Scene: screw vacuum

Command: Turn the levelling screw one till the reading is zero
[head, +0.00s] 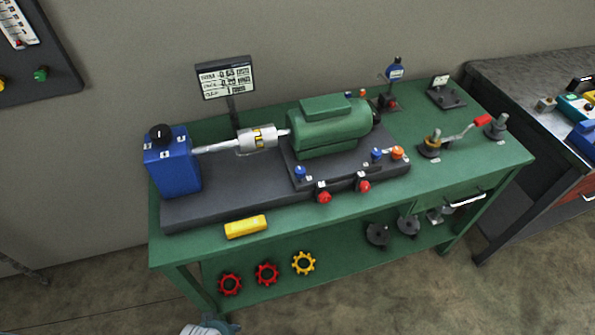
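A green motor (329,126) sits on a dark base plate (225,203) on the green bench. Several coloured screws stand around its foot: a blue one (299,172), another blue one (376,154), an orange one (397,153) and two red ones (324,197) (364,186) at the front. Small white tags lie by them; their numbers are too small to read, so I cannot tell which is screw one. A display (225,77) behind shows lines of figures, the top one seemingly 0.65.
A blue block (172,162) with a black knob joins the motor by a silver shaft (257,138). A yellow box (245,227) lies at the front edge. A red-handled crank (462,133) stands at right. The lower shelf holds red and yellow rings (303,263).

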